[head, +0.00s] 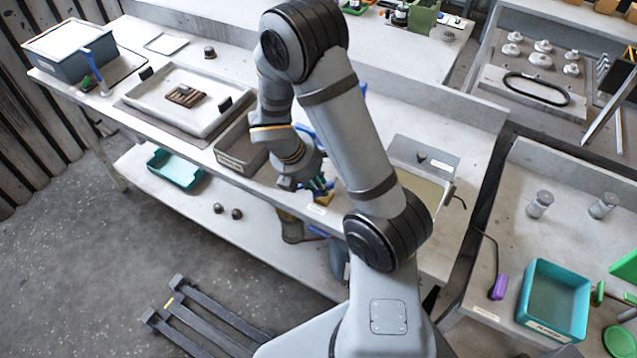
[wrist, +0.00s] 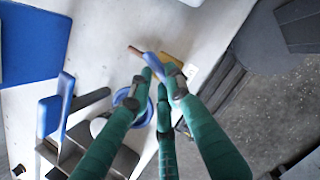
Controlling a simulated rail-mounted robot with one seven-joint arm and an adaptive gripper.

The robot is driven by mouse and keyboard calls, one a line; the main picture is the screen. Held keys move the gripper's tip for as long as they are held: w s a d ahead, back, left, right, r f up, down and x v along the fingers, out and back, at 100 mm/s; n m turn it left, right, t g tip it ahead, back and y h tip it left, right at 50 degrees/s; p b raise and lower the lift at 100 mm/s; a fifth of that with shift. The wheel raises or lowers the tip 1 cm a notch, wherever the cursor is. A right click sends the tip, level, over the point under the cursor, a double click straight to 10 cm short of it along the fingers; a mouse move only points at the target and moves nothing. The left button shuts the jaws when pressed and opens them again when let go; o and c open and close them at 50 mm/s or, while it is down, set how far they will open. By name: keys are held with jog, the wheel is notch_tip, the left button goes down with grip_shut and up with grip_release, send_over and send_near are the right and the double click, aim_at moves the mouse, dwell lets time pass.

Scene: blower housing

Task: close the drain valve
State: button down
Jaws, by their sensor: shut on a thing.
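My gripper (wrist: 160,82) has green fingers and is shut on a small blue lever (wrist: 153,64) in the wrist view. The lever appears to be the drain valve's handle. A brown stub and a yellow piece (wrist: 172,60) show just beyond the fingertips. Most of the valve body is hidden by the fingers. In the head view my gripper (head: 318,187) is low at the bench's front edge, beside a yellow block (head: 324,199). The lever cannot be made out there, so its exact angle is unclear.
In the wrist view, a blue handle on grey parts (wrist: 62,105) and a blue ring (wrist: 130,104) lie close left of the fingers. In the head view, a grey bin (head: 240,150) stands left of the gripper. A teal tray (head: 178,168) sits on the lower shelf.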

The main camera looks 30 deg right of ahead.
jog(key=m+g+p, duration=0.1)
jog(key=m, duration=0.2)
jog(key=shift+w, duration=0.2)
jog(key=m, duration=0.2)
jog(key=m+g+p, duration=0.1)
jog(key=m, duration=0.1)
jog(key=shift+w+d+g, duration=0.2)
jog(key=shift+g, duration=0.1)
jog(key=m+g+y, duration=0.1)
jog(key=m, duration=0.2)
jog(key=shift+w+d+p, duration=0.1)
jog(key=shift+d+p, duration=0.05)
jog(key=shift+p, duration=0.2)
jog(key=shift+d+m+g+y, duration=0.2)
jog(key=shift+m+g+y, duration=0.35)
jog(key=shift+m, duration=1.15)
jog(key=c, duration=1.6)
grip_release()
jog(key=shift+c, duration=0.2)
jog(key=shift+w+r, duration=0.3)
jog(key=shift+r, duration=0.15)
jog(key=v, duration=1.1)
